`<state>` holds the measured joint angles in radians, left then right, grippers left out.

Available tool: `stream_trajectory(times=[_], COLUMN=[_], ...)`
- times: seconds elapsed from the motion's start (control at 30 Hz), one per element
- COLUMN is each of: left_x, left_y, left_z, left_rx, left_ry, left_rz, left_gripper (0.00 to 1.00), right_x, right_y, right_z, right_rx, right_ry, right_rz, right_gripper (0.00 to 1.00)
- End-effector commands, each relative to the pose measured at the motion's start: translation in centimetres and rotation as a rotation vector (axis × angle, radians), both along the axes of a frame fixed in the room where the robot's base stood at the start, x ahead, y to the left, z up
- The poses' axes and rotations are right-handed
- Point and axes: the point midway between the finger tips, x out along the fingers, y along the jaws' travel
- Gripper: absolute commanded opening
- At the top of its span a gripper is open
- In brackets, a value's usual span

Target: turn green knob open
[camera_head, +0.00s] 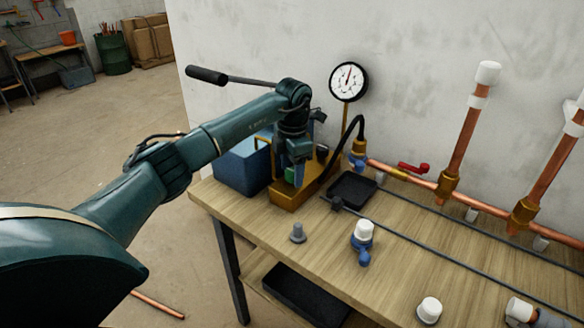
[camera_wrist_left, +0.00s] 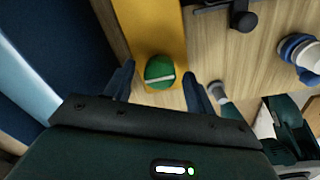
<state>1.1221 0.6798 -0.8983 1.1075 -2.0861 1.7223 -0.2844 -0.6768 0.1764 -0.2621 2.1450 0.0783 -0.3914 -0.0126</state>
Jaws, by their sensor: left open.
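The green knob (camera_wrist_left: 160,71) has a pale stripe across it and sits at the end of the yellow pump body (camera_wrist_left: 154,22) in the left wrist view. In the head view only a sliver of the green knob (camera_head: 290,175) shows, behind my gripper, low on the yellow pump (camera_head: 284,197). My left gripper (camera_head: 296,172) points down over it. In the wrist view the left gripper's (camera_wrist_left: 159,84) two fingers are open, one on each side of the knob, with gaps visible. Whether they are at its height I cannot tell.
A blue tank (camera_head: 240,165) stands left of the pump. A pressure gauge (camera_head: 348,81) rises behind it, with a black lever handle (camera_head: 207,75) reaching left. A black tray (camera_head: 352,188), a white-and-blue valve (camera_head: 362,235) and copper pipes (camera_head: 455,150) are to the right.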

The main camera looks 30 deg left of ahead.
Motion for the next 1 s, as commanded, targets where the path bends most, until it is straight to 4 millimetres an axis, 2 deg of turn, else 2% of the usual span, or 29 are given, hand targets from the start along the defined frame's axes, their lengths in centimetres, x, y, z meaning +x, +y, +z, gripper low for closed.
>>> stream_trajectory(times=[0.07,0.57,1.0], left_x=[0.01,0.00,0.01], left_y=[-0.01,0.01,0.02], left_z=[0.02,0.06,0.26], left_rx=[0.000,0.000,0.000], left_ry=[0.000,0.000,0.001], left_rz=[0.000,0.000,0.094], left_gripper=[0.53,0.12,0.11], right_x=[0.02,0.10,0.10], right_y=[-0.01,-0.01,-0.09], right_z=[0.03,0.22,0.81], right_rx=[0.000,0.001,-0.009], right_ry=[-0.001,-0.005,-0.006], right_rz=[0.000,0.000,0.001], right_gripper=[0.45,0.45,0.45])
